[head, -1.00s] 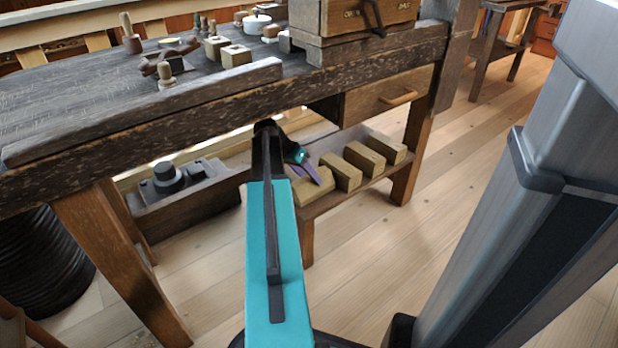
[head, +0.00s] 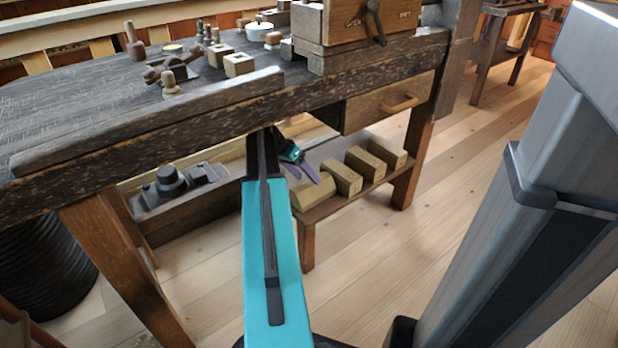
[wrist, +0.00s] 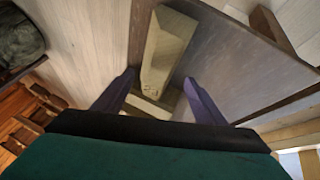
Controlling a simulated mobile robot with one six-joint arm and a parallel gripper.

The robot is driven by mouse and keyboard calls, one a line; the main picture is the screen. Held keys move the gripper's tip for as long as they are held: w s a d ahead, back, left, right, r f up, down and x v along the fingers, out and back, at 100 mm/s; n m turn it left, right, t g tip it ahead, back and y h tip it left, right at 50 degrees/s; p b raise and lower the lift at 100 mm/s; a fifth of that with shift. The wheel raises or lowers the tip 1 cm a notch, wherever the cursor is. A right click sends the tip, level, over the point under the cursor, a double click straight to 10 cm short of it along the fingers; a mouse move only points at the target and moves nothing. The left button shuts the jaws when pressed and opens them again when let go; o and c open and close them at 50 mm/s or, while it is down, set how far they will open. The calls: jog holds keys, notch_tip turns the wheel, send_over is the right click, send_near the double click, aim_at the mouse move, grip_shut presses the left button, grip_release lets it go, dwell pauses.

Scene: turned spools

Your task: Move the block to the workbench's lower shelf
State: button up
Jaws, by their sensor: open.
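Several pale wooden blocks stand in a row on the workbench's lower shelf (head: 340,205). The leftmost block (head: 312,196) is just below my gripper (head: 304,177), whose purple fingers are apart and empty. The other blocks, such as the middle one (head: 342,177), stand to its right. In the wrist view a long block (wrist: 167,50) lies on the shelf beyond and between the two open fingertips (wrist: 159,78); I see no finger gripping it. My arm hides part of the shelf's left side.
The bench top (head: 100,110) overhangs the shelf, with a drawer (head: 388,103) at its right. A dark grey tool (head: 180,182) sits on the shelf's left part. Bench legs (head: 125,270) flank the space. The floor in front is mostly clear.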

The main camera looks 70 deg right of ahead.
jog(key=p+v, duration=0.2)
jog(key=v, duration=0.6)
jog(key=shift+r, duration=0.1)
dwell(0.7)
